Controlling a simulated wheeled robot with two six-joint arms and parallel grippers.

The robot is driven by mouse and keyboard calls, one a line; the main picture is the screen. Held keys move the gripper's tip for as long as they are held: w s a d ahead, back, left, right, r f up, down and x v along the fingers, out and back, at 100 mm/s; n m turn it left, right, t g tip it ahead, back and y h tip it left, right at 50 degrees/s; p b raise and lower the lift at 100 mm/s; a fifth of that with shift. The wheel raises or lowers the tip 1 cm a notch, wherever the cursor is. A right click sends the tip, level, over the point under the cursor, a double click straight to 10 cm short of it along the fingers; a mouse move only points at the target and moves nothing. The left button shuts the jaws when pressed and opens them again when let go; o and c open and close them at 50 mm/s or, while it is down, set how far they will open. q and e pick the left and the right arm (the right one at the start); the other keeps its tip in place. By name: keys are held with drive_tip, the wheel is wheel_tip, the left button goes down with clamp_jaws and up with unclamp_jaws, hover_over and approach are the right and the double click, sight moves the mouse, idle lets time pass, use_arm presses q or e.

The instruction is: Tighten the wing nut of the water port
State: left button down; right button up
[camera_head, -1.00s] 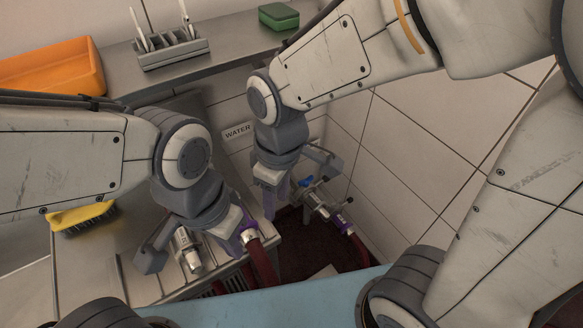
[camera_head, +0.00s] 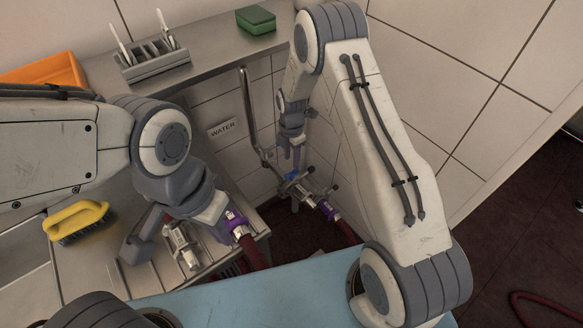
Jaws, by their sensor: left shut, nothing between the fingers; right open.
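The water port (camera_head: 300,189) is a metal pipe fitting low on the tiled wall, below and right of the WATER label (camera_head: 222,128). A blue part (camera_head: 292,176) sits on top of it. Small dark knobs show beside its metal clamp; I cannot tell for certain which part is the wing nut. A red hose with a purple collar (camera_head: 327,210) lines up with the port's right end. My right gripper (camera_head: 295,158) is open just above the port, its fingertips partly hard to make out. My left gripper (camera_head: 222,219) is shut and empty beside another purple hose coupling (camera_head: 238,225).
A loose metal fitting (camera_head: 182,245) lies on the steel counter near a yellow brush (camera_head: 75,221). A vertical pipe (camera_head: 250,115) runs beside the port.

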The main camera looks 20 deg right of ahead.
sight(291, 172)
wheel_tip(291, 172, down, 6)
drive_tip(key=shift+f+p, duration=0.2)
drive_tip(key=shift+p, duration=0.3)
drive_tip(key=shift+c, duration=0.3)
clamp_jaws()
